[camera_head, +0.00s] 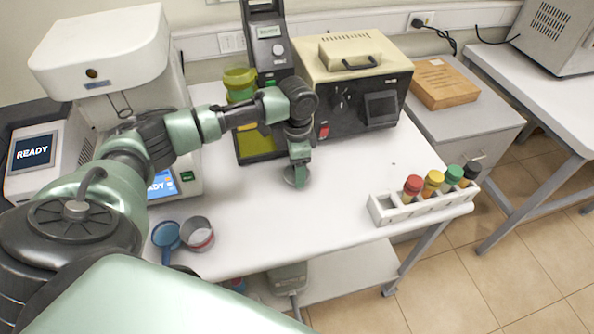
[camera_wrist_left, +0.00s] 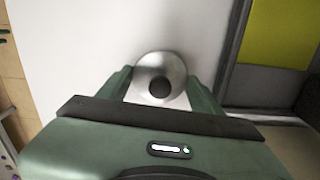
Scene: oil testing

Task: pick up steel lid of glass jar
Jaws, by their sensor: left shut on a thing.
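The steel lid (camera_wrist_left: 148,66) is a round, silvery disc with a dark knob (camera_wrist_left: 160,87) at its middle in the left wrist view. My left gripper (camera_wrist_left: 160,88) has a finger on each side of it and is shut on it. In the head view my left gripper (camera_head: 298,177) points down over the white table, and part of the lid (camera_head: 289,181) shows at its tips. I cannot tell whether the lid touches the table. No jar that I can clearly match to the lid is seen. My right gripper is not in view.
A white rack (camera_head: 384,213) with several colour-capped bottles stands at the table's right front. A beige-black instrument (camera_head: 345,107) and a yellow-green container (camera_head: 239,78) stand behind. The middle front table is clear.

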